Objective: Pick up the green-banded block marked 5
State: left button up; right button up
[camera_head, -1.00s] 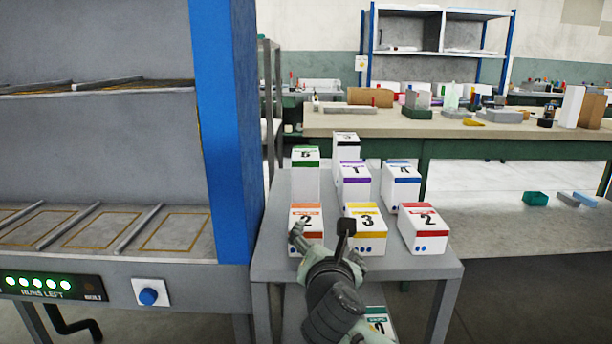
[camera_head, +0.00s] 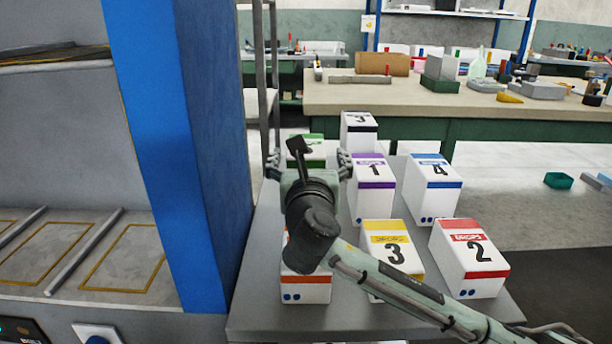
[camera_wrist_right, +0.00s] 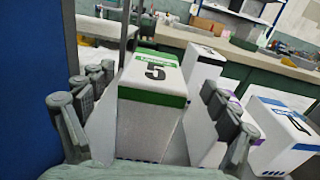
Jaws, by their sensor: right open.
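The green-banded block marked 5 (camera_wrist_right: 150,110) stands upright in the middle of the right wrist view, between the two spread fingers of my right gripper (camera_wrist_right: 160,112). The fingers are apart from its sides as far as I can see. In the head view only a green and white part of the block (camera_head: 316,152) shows, behind my right gripper (camera_head: 308,163) and wrist, which hide the rest. My right gripper is open and empty. My left gripper is not in view.
Close by on the grey table (camera_head: 365,318) stand the purple-banded block 1 (camera_head: 370,200), black-banded block 3 (camera_head: 358,140), blue-banded block 4 (camera_head: 430,200), yellow-banded block 3 (camera_head: 385,235) and red-banded block 2 (camera_head: 470,285). An orange-banded block (camera_head: 305,292) is partly under my arm. A blue post (camera_head: 205,150) rises at left.

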jog(key=w, duration=0.5)
jog(key=shift+w+a+f, duration=0.15)
jog(key=shift+w+a, duration=0.1)
jog(key=shift+w, duration=0.1)
jog(key=c, duration=1.5)
